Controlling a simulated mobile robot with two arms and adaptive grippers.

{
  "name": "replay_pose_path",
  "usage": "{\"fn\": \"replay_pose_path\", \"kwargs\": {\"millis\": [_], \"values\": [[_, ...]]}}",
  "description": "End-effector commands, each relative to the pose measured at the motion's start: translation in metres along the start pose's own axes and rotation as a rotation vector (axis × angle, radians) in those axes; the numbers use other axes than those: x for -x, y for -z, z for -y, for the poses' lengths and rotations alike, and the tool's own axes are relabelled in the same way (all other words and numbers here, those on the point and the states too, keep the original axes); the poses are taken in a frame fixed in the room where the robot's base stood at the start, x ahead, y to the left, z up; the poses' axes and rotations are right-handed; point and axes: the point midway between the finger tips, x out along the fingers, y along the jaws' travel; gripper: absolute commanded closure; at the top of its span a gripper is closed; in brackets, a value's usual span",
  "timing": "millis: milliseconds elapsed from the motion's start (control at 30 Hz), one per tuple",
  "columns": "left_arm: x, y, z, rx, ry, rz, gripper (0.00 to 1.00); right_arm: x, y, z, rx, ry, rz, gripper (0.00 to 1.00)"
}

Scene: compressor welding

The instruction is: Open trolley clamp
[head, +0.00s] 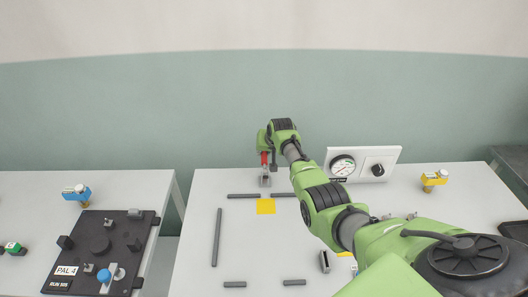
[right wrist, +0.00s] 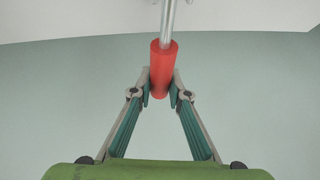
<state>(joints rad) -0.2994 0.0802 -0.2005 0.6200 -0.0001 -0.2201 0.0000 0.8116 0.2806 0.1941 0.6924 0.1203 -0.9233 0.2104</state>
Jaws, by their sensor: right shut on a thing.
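The trolley clamp (head: 265,181) is a small grey metal fixture at the back of the white table, with a red handle (head: 264,158) standing roughly upright above it. My right gripper (right wrist: 160,88) is shut on the red handle (right wrist: 162,64), with one finger on each side of it. In the head view my right arm reaches across the table from the lower right to the clamp, and the fingers are small and partly hidden by the wrist. A metal rod runs from the far end of the handle in the right wrist view. My left gripper is not in view.
The white table (head: 193,240) carries dark bars (head: 216,238) and a yellow square (head: 265,206) in front of the clamp. A dark pallet (head: 92,240) lies on the left table.

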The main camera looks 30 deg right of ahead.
Motion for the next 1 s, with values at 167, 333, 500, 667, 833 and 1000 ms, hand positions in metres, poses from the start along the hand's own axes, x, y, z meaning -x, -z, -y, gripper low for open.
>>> {"fn": "replay_pose_path", "kwargs": {"millis": [167,333,500,667,833,1000], "values": [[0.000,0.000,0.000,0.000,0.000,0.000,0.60,-0.001,-0.003,-0.001,-0.001,-0.002,0.007,1.00],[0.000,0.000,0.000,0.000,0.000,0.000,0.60,-0.001,-0.003,-0.001,-0.001,-0.001,0.006,0.66],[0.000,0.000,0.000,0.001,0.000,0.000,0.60,-0.001,-0.002,0.000,-0.001,-0.001,0.004,0.66],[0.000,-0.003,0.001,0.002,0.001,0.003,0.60,0.000,-0.001,0.000,-0.001,0.000,0.002,0.66],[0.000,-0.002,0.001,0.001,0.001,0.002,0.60,0.008,0.000,0.000,-0.001,0.000,0.000,0.66],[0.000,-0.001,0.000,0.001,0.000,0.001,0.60,0.025,-0.001,0.000,0.000,0.000,0.000,0.66]]}}
